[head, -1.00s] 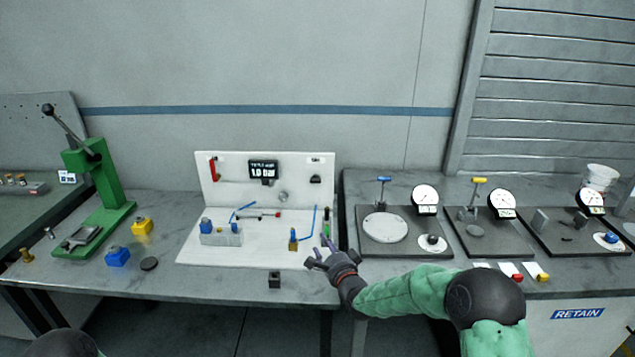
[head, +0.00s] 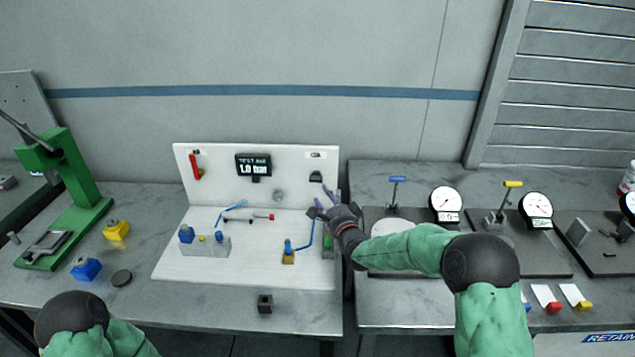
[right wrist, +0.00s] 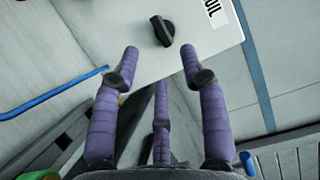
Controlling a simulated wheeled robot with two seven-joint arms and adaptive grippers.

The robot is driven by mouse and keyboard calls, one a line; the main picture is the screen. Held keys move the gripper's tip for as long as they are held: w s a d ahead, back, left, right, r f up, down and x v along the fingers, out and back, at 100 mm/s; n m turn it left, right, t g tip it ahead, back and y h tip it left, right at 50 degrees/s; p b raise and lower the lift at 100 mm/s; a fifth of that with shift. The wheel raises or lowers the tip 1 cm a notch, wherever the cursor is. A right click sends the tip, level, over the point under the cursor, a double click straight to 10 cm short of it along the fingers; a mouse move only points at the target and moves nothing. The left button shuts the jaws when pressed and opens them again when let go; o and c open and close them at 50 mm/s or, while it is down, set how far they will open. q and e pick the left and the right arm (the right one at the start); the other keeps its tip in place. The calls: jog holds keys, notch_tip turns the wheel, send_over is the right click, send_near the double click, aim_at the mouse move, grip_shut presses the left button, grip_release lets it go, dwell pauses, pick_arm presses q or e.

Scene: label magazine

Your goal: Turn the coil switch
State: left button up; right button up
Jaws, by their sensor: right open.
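The coil switch is a black rotary knob (head: 316,176) at the right end of the white upright panel (head: 220,188), under a small label. In the right wrist view the knob (right wrist: 162,31) sits tilted on the white panel, beside a label partly reading "OIL". My right gripper (head: 326,203) is open and empty, just below and in front of the knob. In the right wrist view its purple fingers (right wrist: 160,75) are spread, with the knob beyond the fingertips and apart from them. My left gripper is out of view; only part of my left arm shows at the lower left.
Blue tubing, a cylinder (head: 248,218) and a brass-and-blue fitting (head: 288,253) lie on the white base. Dial gauges (head: 446,200) stand on the right; a green press (head: 75,190) stands left.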

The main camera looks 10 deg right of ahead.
aim_at(316, 178)
jog(key=w+a+b, duration=0.1)
jog(key=w, duration=0.7)
jog(key=shift+w+b, duration=0.3)
jog(key=shift+f, duration=0.1)
